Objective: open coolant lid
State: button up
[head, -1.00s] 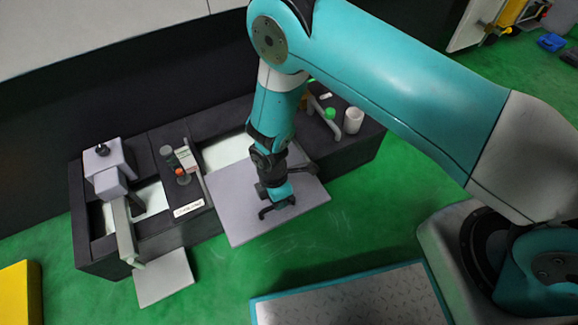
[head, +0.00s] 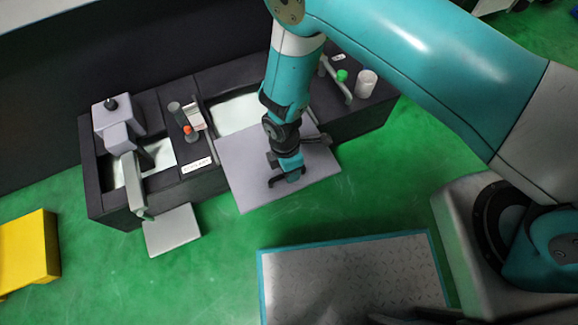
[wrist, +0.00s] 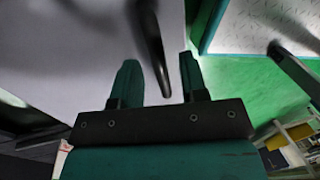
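The coolant lid is a flat grey panel (head: 245,178) at the front of the dark tank in the head view, reaching out past the tank's front edge. Behind it, part of the tank opening (head: 238,112) shows pale inside. My gripper (head: 288,174) is low over the lid's right half, at a dark handle. In the wrist view, my gripper (wrist: 160,82) has its two teal fingers apart. The dark handle bar (wrist: 152,48) reaches between them, with a gap to the right finger. Contact with the left finger is unclear. The lid's grey surface (wrist: 65,60) fills the upper left.
A grey head unit (head: 118,115) and a pale square plate (head: 172,230) are at left. A teal-edged metal platform (head: 350,275) lies in front; green floor lies between.

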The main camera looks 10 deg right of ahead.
jog(key=w+r+p, duration=0.1)
jog(key=r+p, duration=0.1)
jog(key=r, duration=0.6)
jog(key=w+a+r+p, duration=0.1)
jog(key=w+r+p, duration=0.1)
jog(key=r, duration=0.7)
jog(key=shift+w+p, duration=0.15)
jog(key=shift+p, duration=0.2)
jog(key=shift+r, duration=0.1)
